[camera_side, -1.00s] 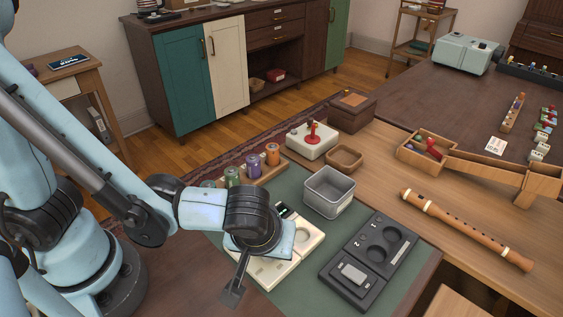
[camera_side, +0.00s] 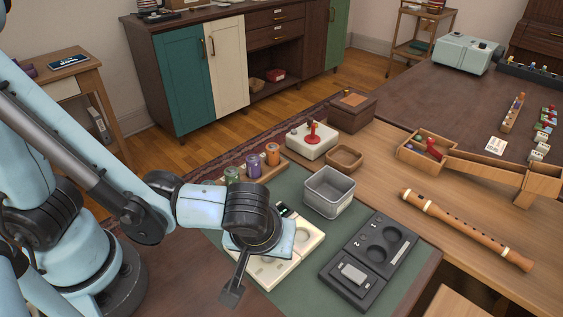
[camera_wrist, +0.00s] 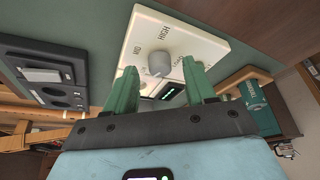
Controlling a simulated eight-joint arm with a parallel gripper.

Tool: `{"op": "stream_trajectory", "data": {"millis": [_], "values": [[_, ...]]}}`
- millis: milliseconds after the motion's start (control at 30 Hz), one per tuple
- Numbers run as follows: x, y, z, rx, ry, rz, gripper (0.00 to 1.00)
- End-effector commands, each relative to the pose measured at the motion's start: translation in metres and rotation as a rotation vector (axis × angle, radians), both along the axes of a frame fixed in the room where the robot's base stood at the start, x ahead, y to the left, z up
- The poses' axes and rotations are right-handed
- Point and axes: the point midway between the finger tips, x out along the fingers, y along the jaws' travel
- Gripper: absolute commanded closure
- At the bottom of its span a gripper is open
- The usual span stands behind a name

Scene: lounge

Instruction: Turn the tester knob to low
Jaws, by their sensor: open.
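The tester is a cream panel box on the green mat; it shows in the side view (camera_side: 301,243), partly covered by my gripper. In the wrist view the tester (camera_wrist: 190,42) carries a grey round knob (camera_wrist: 159,63), with printed labels around it that include HIGH, and a small dark display with lit green marks. My gripper (camera_wrist: 158,84) is open, its two green fingers apart on either side of the knob in that view. I cannot tell whether the fingers touch the knob. In the side view my gripper (camera_side: 238,285) is over the tester's near left part, and the knob is hidden.
A dark tray device (camera_side: 375,250) lies right of the tester. A grey open bin (camera_side: 328,190) stands behind it, with spools in a wooden rack (camera_side: 262,172) at its left. A wooden recorder (camera_side: 466,230) lies farther right on the table.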

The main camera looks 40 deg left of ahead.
Motion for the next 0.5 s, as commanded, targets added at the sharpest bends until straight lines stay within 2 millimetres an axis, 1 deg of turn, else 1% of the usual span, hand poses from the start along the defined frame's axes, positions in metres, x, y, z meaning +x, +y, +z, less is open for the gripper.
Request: {"op": "stream_trajectory", "data": {"millis": [500], "values": [[-0.021, -0.014, 0.059, 0.0, 0.0, -0.002, 0.45]]}}
